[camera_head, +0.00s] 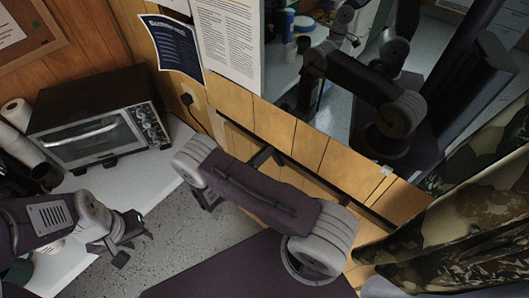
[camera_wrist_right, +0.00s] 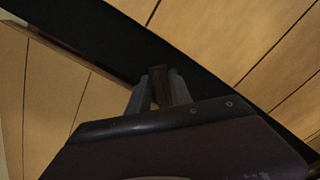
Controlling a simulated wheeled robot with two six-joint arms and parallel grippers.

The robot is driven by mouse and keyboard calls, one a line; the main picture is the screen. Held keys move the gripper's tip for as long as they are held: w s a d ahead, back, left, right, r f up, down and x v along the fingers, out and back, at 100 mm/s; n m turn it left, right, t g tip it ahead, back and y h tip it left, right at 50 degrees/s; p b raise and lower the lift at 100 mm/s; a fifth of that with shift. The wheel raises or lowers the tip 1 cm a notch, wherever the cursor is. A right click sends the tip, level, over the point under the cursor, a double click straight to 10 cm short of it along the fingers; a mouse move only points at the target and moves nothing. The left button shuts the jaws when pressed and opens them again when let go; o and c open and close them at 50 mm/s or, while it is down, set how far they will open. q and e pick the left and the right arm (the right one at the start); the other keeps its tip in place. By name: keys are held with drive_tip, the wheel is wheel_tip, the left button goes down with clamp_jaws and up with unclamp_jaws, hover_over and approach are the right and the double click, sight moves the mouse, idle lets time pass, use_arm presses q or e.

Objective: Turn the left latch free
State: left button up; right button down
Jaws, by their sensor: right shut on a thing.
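A dark bar (camera_head: 310,172) runs slantwise along the wood-panelled wall, and it crosses the right wrist view (camera_wrist_right: 100,42). A dark piece (camera_head: 266,156) sticks out near the bar's left end. In the right wrist view, my right gripper (camera_wrist_right: 158,90) is shut on a small dark brown block, the left latch (camera_wrist_right: 159,84), which stands against the bar. How far the latch is turned I cannot tell. My left gripper (camera_head: 133,243) is open and empty at the lower left, away from the bar.
A toaster oven (camera_head: 95,130) stands on a white counter (camera_head: 125,185) at the left, beside paper rolls (camera_head: 17,115). A mirror (camera_head: 300,85) above the bar reflects my arms. A camouflage cloth (camera_head: 460,225) hangs at the right. Speckled floor (camera_head: 185,235) is open below.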

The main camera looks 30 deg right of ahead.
drive_tip(key=n, duration=0.4)
drive_tip(key=shift+n, duration=0.3)
drive_tip(key=n, duration=0.4)
drive_tip(key=shift+f, duration=0.15)
drive_tip(key=shift+n, duration=0.3)
drive_tip(key=c, duration=1.5)
unclamp_jaws()
drive_tip(key=b+v, duration=0.1)
drive_tip(key=v, duration=0.8)
drive_tip(key=shift+b, duration=0.3)
